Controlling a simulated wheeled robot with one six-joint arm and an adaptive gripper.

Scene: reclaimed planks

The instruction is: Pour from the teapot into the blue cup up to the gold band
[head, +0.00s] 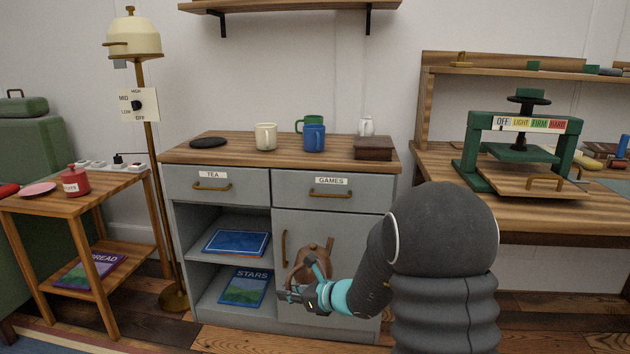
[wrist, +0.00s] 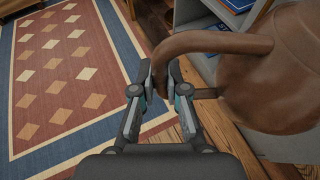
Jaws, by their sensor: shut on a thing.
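The brown teapot (head: 312,264) is held in front of the grey cabinet's door, below the countertop. My gripper (head: 304,295) is shut on its handle. In the wrist view, the jaws of my gripper (wrist: 161,84) close around the handle, and the teapot's body (wrist: 275,85) fills the right side. Its spout cannot be made out. The blue cup (head: 314,138) stands upright on the cabinet top, in front of a green mug. I cannot see its gold band or what is inside it.
The cabinet top (head: 225,151) also bears a cream mug (head: 265,136), a green mug (head: 304,122), a black disc (head: 208,142), a small white shaker (head: 366,126) and a dark wooden box (head: 373,148). A shelf (head: 285,6) hangs above. A floor lamp (head: 143,60) stands at left, a workbench with a green press (head: 520,140) at right.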

